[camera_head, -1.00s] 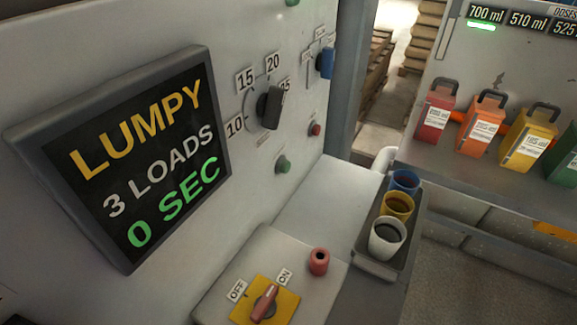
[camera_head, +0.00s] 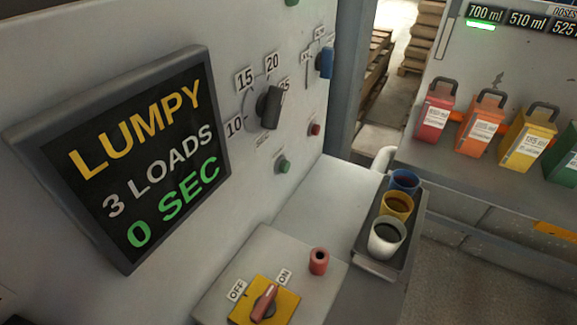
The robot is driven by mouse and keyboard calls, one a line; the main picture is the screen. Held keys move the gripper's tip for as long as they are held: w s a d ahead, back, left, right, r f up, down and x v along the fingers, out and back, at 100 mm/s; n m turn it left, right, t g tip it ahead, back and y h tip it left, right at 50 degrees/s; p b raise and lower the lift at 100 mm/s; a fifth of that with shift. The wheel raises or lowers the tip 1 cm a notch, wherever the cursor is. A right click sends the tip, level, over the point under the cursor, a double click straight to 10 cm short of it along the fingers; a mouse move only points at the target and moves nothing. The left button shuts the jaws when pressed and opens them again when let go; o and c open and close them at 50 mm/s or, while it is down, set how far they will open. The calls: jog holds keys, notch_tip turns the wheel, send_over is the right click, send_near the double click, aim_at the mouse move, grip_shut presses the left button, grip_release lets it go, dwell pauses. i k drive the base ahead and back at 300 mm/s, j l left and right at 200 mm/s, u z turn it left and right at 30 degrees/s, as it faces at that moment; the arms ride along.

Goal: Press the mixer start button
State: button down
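A green round button (camera_head: 283,167) sits low on the pale panel, below the dial. A smaller red button (camera_head: 315,129) is up and to its right. Part of another green button (camera_head: 292,2) shows at the top edge. The button labels are too small to read. The screen (camera_head: 137,152) reads LUMPY, 3 LOADS, 0 SEC. My gripper is not in view, and nothing visible touches the buttons.
A dark dial (camera_head: 269,108) and a blue knob (camera_head: 325,63) stick out from the panel. Below are a red rotary switch (camera_head: 264,302), a red cylinder (camera_head: 319,261) and a tray (camera_head: 374,268) of cups. Coloured jugs (camera_head: 481,124) stand on the right shelf.

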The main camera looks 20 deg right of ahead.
aim_at(284, 168)
jog(key=k+j+z, duration=0.1)
jog(key=j+z, duration=0.3)
jog(key=k+j+z, duration=0.15)
jog(key=j+z, duration=0.2)
jog(key=k+j+z, duration=0.15)
jog(key=j+z, duration=0.25)
